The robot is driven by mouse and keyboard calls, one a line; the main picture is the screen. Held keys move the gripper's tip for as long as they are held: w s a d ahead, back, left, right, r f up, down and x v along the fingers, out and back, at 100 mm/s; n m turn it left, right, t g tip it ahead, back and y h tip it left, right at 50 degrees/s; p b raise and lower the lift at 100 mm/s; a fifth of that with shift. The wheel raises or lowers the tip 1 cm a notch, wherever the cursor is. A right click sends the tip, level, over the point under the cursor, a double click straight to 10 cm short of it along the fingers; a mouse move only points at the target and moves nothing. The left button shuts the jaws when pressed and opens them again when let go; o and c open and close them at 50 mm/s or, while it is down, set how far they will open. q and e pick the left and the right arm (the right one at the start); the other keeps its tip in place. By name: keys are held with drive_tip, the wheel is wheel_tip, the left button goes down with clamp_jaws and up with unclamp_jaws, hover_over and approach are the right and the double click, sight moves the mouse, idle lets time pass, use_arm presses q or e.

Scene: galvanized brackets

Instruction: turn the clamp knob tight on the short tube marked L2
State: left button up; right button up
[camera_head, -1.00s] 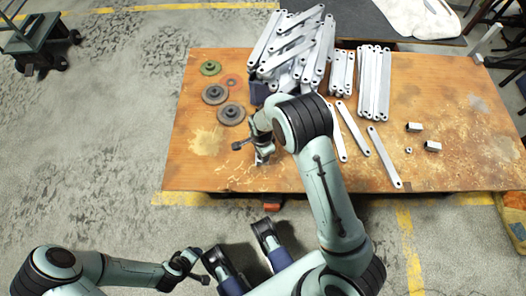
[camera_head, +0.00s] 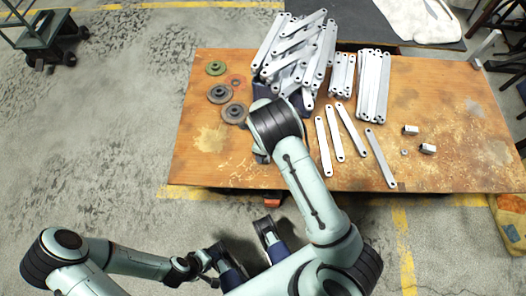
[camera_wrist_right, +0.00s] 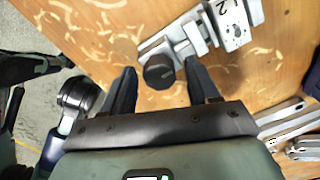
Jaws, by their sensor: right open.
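In the right wrist view, the dark round clamp knob (camera_wrist_right: 158,72) sits on a grey metal clamp (camera_wrist_right: 186,36). The clamp joins a short square tube (camera_wrist_right: 232,22) whose visible mark ends in "2"; the rest of the mark is hard to read. My right gripper (camera_wrist_right: 162,82) is open, with one finger on each side of the knob and gaps visible. In the head view my right arm hides the knob, the clamp and most of that gripper. My left gripper (camera_head: 204,264) is low at the left, off the table, and its jaws are too small to read.
The wooden table (camera_head: 225,165) holds a large pile of galvanized strips (camera_head: 298,50), a neat stack of strips (camera_head: 373,85), and loose strips (camera_head: 380,158). Dark discs (camera_head: 235,112) lie at the left. Small metal blocks (camera_head: 428,149) lie at the right. The table's front left is clear.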

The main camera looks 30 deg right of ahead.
drive_tip(key=n, duration=0.4)
drive_tip(key=shift+n, duration=0.3)
drive_tip(key=n, duration=0.8)
drive_tip(key=shift+n, duration=0.3)
drive_tip(key=n, duration=0.4)
drive_tip(key=shift+n+b, duration=0.4)
drive_tip(key=c, duration=1)
drive_tip(key=shift+o, duration=0.2)
drive_tip(key=shift+f, duration=0.1)
